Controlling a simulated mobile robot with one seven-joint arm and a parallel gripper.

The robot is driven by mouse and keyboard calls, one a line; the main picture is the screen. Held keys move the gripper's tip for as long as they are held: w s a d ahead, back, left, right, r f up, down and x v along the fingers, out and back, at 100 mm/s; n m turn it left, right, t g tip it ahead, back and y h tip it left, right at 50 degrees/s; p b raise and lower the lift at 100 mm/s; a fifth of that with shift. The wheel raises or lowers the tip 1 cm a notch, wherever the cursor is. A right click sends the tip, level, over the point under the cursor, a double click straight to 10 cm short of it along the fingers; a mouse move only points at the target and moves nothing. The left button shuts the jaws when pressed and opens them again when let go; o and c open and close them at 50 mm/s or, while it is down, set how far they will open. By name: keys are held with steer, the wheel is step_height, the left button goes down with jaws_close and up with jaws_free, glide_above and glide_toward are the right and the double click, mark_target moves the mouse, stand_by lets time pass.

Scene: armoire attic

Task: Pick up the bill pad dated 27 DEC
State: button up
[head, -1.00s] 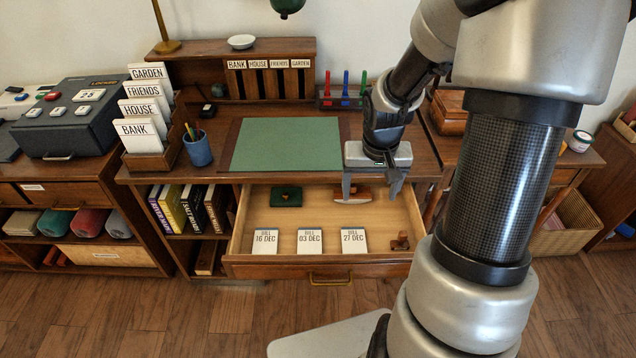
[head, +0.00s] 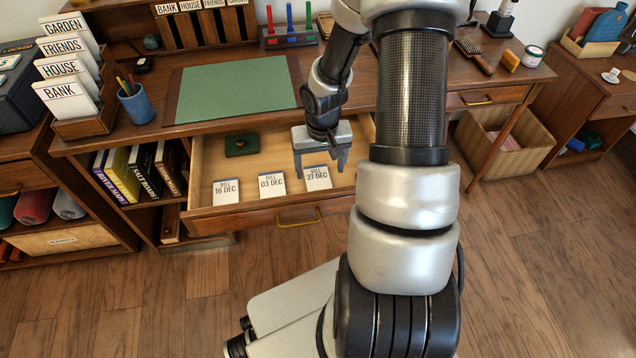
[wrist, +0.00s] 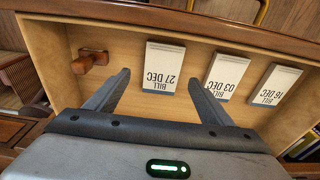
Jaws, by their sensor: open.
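The bill pad dated 27 DEC (head: 318,178) is a white block with a grey-blue BILL strip. It lies in the open drawer (head: 205,168), rightmost of three pads in the head view. In the wrist view the 27 DEC pad (wrist: 163,68) shows upside down, just beyond and between the fingertips. My gripper (head: 322,168) is open and empty above the drawer, its fingers pointing down near this pad. The gripper also shows in the wrist view (wrist: 160,80). The 03 DEC pad (head: 272,186) lies beside it, close to one finger in the wrist view (wrist: 224,78).
The 16 DEC pad (head: 227,191) lies farther left in the drawer. A dark green object (head: 241,145) sits behind it. A wooden stamp-like object (wrist: 90,61) lies beside the 27 DEC pad. The drawer's front wall and the desk edge bound the space.

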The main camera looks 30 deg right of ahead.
mark_target(318, 179)
steer(key=f, duration=0.1)
steer(key=f+b, duration=0.1)
steer(key=f, duration=0.2)
steer(key=shift+w+f, duration=0.25)
steer(key=shift+w, duration=0.1)
steer(key=shift+c, duration=0.4)
steer(key=c, duration=1.1)
steer(key=shift+r, duration=0.15)
